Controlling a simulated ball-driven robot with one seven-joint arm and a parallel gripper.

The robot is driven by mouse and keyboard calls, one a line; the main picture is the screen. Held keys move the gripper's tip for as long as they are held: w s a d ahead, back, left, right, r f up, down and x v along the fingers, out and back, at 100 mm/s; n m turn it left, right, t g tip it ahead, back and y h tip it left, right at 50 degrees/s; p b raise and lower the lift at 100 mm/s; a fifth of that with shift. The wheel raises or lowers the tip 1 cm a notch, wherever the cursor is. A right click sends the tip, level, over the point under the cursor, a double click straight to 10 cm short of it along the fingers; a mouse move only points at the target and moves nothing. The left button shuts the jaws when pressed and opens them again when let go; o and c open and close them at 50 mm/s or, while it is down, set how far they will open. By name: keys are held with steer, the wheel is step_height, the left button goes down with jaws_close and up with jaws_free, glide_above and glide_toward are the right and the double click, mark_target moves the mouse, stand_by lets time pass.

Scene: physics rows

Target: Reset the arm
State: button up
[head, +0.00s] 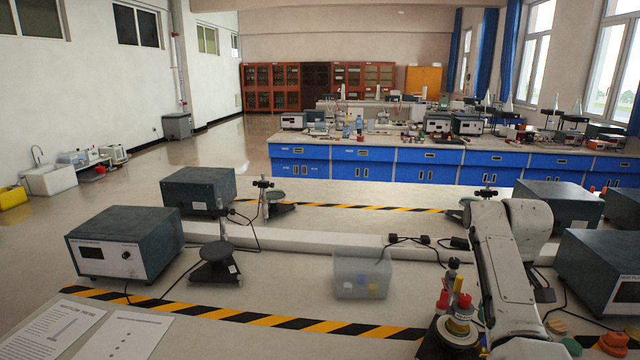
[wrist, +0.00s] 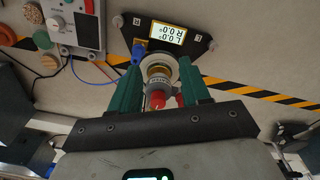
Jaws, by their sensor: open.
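My gripper (wrist: 162,72) shows in the wrist view with its two green fingers apart. A small upright device with a red tip (wrist: 157,99), a grey-and-gold body and a white disc stands between or just beyond the fingers. I cannot tell whether the fingers touch it. Its dark base plate carries a small lit display (wrist: 167,32). In the head view my white arm (head: 505,265) reaches down at the right, beside a stacked device with red and yellow parts (head: 459,318). My fingers are hidden in that view.
The bench has a clear bin (head: 362,274), a long white rail (head: 300,242), dark instrument boxes (head: 124,244) and stands (head: 215,262). More boxes (head: 604,270) crowd the right. Paper sheets (head: 110,335) lie at the front left. The front middle is mostly clear.

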steer(key=s+a+f+m+t, duration=0.2)
steer(key=s+a+f, duration=0.2)
steer(key=s+f, duration=1)
steer(key=shift+m+t, duration=0.3)
steer(key=shift+t, duration=0.4)
steer(key=s+a+f, duration=0.1)
steer(key=s, duration=0.2)
steer(key=s+a+f, duration=0.1)
steer(key=s, duration=0.2)
steer(key=s+a+f, duration=0.1)
steer(key=s, duration=0.3)
steer(key=shift+a+f, duration=0.15)
steer(key=shift+f, duration=0.2)
steer(key=s+a+r+t, duration=0.1)
steer(key=s+a+r, duration=0.15)
steer(key=s, duration=0.75)
steer(key=s+f+m+g, duration=0.1)
steer(key=s+f+g, duration=0.3)
steer(key=s, duration=0.6)
step_height(320, 180, down, 2)
steer(key=shift+s+d, duration=0.4)
steer(key=shift+d, duration=0.05)
steer(key=shift+c, duration=0.2)
